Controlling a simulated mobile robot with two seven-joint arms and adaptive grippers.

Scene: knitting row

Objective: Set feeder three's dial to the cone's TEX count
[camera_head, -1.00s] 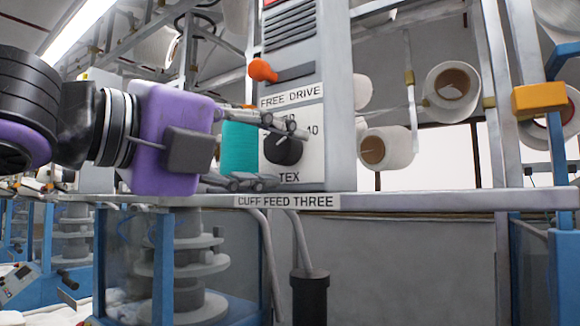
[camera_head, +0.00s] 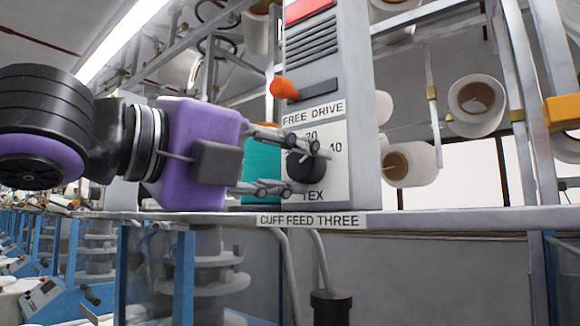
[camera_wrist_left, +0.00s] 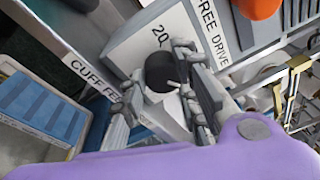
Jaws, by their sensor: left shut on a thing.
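My left gripper (camera_head: 313,170) is shut on the dial, one finger above and one below. The dial (camera_wrist_left: 160,70) also shows between the fingers in the left wrist view. The dial's pointer is hard to read. A teal yarn cone (camera_head: 262,158) stands behind my fingers, partly hidden; no count shows on it. My right gripper is not in view.
The feeder housing (camera_head: 362,100) has an orange lever (camera_head: 284,88) above a FREE DRIVE label (camera_head: 313,113). A CUFF FEED THREE label (camera_head: 310,220) is on the rail below. White cones (camera_head: 476,105) hang on the frame at right.

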